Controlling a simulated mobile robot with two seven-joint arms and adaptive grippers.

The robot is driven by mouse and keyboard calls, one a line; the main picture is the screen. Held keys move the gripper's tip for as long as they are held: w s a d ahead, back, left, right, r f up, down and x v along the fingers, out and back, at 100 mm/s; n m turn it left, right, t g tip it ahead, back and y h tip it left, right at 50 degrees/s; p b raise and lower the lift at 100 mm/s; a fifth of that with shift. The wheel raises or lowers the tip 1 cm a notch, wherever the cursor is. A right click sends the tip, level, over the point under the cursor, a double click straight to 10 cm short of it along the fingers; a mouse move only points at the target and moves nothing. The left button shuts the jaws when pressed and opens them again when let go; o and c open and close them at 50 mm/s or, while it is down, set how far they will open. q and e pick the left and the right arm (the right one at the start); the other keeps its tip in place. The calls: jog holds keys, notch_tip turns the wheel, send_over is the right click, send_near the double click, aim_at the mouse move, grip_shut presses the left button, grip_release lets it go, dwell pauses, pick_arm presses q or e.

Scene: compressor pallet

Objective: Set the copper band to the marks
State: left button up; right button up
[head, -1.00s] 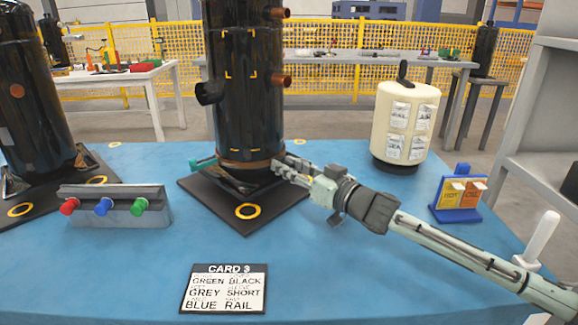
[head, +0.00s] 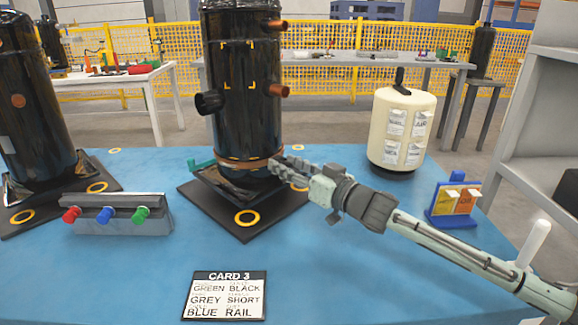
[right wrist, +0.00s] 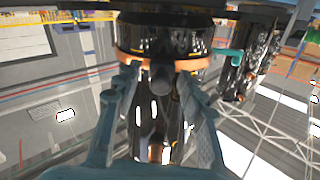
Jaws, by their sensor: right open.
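The copper band (head: 240,163) is a thin ring around the lower end of the black cylinder (head: 240,120), just above its base. Yellow corner marks (head: 252,86) show higher on the cylinder's front. My right gripper (head: 276,166) is at the right side of the band, at band height. In the right wrist view, its two teal fingers (right wrist: 164,78) are open, one each side of a dark round stub in front of the band (right wrist: 190,64). Whether a finger touches the band cannot be told. My left gripper is not in view.
The cylinder stands on a black plate (head: 270,216) on the blue table (head: 350,270). A grey block with coloured knobs (head: 120,213), a card (head: 225,296), a cream tank (head: 402,130) and a blue holder (head: 455,205) stand around. A green piece (head: 201,165) sticks out left of the cylinder.

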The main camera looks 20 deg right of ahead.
jog(key=v, duration=1.2)
jog(key=shift+d, duration=0.1)
